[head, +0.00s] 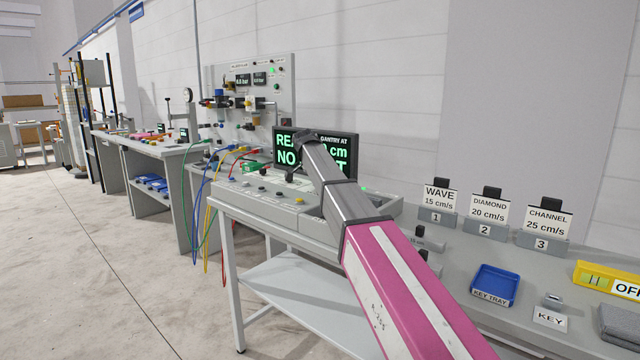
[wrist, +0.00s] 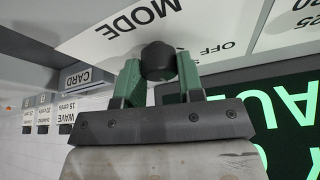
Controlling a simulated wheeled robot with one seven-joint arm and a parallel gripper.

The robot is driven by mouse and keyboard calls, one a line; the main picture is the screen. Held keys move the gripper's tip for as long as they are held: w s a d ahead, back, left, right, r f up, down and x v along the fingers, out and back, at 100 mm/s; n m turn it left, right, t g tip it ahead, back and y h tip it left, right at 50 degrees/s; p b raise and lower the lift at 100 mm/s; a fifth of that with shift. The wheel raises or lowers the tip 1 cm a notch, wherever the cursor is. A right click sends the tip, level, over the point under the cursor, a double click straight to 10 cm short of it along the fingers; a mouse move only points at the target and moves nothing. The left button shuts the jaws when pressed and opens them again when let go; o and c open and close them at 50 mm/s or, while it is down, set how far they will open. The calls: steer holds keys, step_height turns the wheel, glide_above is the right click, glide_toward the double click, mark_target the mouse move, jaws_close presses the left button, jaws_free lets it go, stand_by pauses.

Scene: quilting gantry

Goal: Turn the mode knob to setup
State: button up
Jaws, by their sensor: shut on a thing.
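The mode knob (wrist: 158,58) is a round black knob on a white label plate marked MODE (wrist: 130,25), seen upside down in the wrist view. My gripper (wrist: 158,72) has its two green fingers on either side of the knob, shut on it. Beside the knob, the word OFF (wrist: 218,48) and part of another word show; the knob and a finger cover the rest, so I cannot read where the knob points. In the head view my arm hides the knob and most of the gripper on the grey console (head: 258,197).
A display (head: 340,150) with green text stands behind the console, close to my arm. Coloured cables (head: 208,190) hang at the left.

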steer(key=o, duration=0.9)
steer(key=shift+r, duration=0.1)
steer(key=v, duration=1)
steer(key=shift+a+r, duration=0.1)
steer(key=shift+r, duration=0.2)
steer(key=shift+s+a, duration=0.1)
steer(key=shift+s, duration=0.05)
